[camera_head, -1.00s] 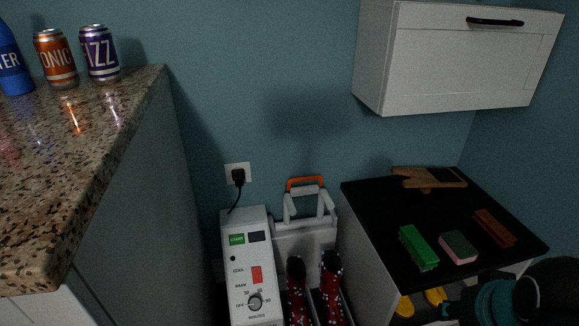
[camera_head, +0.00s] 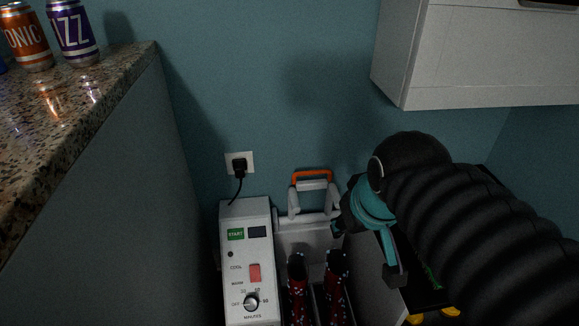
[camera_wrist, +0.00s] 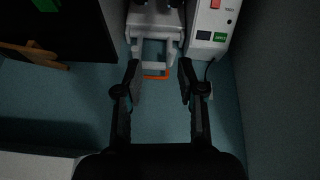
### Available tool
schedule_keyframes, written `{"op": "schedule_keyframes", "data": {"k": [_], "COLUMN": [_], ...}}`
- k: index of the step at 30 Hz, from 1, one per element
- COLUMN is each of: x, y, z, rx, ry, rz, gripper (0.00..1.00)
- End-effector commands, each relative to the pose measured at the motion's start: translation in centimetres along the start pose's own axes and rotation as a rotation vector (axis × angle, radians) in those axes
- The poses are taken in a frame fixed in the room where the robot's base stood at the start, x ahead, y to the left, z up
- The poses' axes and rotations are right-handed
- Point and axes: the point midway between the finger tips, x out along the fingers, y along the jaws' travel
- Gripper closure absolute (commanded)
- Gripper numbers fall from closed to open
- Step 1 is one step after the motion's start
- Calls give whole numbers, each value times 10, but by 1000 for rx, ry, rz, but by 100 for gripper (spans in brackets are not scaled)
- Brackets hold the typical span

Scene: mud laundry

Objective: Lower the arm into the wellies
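The red spotted wellies (camera_head: 298,290) stand upright, side by side, at the bottom of the head view; their lower parts are cut off. Behind them is the dryer's raised white arm (camera_head: 333,200), topped by an orange handle (camera_head: 312,173). Both the white arm (camera_wrist: 153,48) and the orange handle (camera_wrist: 156,77) show in the wrist view. My gripper (camera_head: 366,250) is open and empty, right of the handle in the head view. In the wrist view the handle appears between the spread fingers of my gripper (camera_wrist: 159,70), apart from both; the depth gap is unclear.
The white dryer control box (camera_head: 245,240) with dial and START label stands left of the wellies. Its plug sits in a wall socket (camera_head: 239,163). A granite counter (camera_head: 90,95) rises at left, a wall cabinet (camera_head: 470,55) hangs upper right. My arm hides most of the black-topped unit (camera_head: 425,298).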

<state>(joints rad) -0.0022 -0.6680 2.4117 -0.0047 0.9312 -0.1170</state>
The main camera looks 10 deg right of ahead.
Motion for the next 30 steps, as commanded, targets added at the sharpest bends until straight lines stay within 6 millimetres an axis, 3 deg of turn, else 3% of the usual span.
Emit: {"op": "schedule_keyframes", "data": {"k": [11, 18, 24, 30], "x": [25, 63, 106, 140], "y": [8, 15, 19, 21], "z": [-115, -185, -233, -264], "rx": [-538, -885, -1162, -1360], "ry": [-100, -152, -185, -198], "rz": [-47, -102, -163, -212], "gripper": [61, 61, 61, 61]}}
